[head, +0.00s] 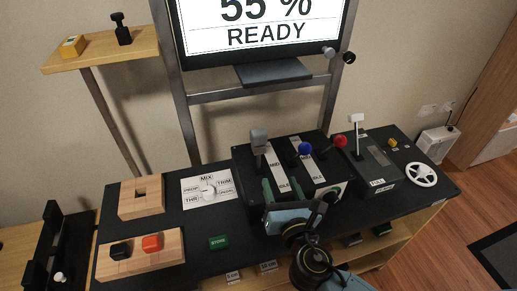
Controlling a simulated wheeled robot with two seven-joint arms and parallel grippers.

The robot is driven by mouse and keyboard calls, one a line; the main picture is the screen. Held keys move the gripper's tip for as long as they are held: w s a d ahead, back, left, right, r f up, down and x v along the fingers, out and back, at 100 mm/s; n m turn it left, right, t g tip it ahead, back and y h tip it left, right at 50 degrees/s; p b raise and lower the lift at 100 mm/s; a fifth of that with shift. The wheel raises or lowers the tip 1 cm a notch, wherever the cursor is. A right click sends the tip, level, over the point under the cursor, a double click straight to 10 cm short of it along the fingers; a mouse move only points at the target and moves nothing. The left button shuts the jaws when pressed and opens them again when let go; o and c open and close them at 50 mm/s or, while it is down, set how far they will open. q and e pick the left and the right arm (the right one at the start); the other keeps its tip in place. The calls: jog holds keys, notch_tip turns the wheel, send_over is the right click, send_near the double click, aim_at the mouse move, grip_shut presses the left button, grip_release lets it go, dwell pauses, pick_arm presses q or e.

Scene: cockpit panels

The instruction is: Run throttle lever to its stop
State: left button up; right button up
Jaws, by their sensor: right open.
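The black lever quadrant (243,170) stands on the dark bench top. It carries a grey-handled lever (259,142), which looks like the throttle, at its left, a blue-knobbed lever (305,148) in the middle and a red-knobbed lever (340,140) at the right. My right gripper (298,190) is open at the quadrant's front side, its fingers spread and pointing toward the quadrant. It is in front of and below the grey handle, apart from it. The lower front of the quadrant is partly hidden by my gripper. My left gripper is out of view.
A screen (262,30) reads "55 %" and "READY". A flap-type lever box (372,172) and a white handwheel (421,174) stand to the right.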

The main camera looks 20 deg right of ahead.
aim_at(260, 153)
jog(key=w+n, duration=0.1)
jog(key=w, duration=0.3)
jog(key=w+a+n, duration=0.1)
jog(key=w, duration=0.4)
jog(key=w+y, duration=0.1)
jog(key=w, duration=0.3)
jog(key=shift+w+a+r+n, duration=0.1)
jog(key=shift+w+a+n, duration=0.15)
jog(key=shift+w+n, duration=0.15)
grip_shut()
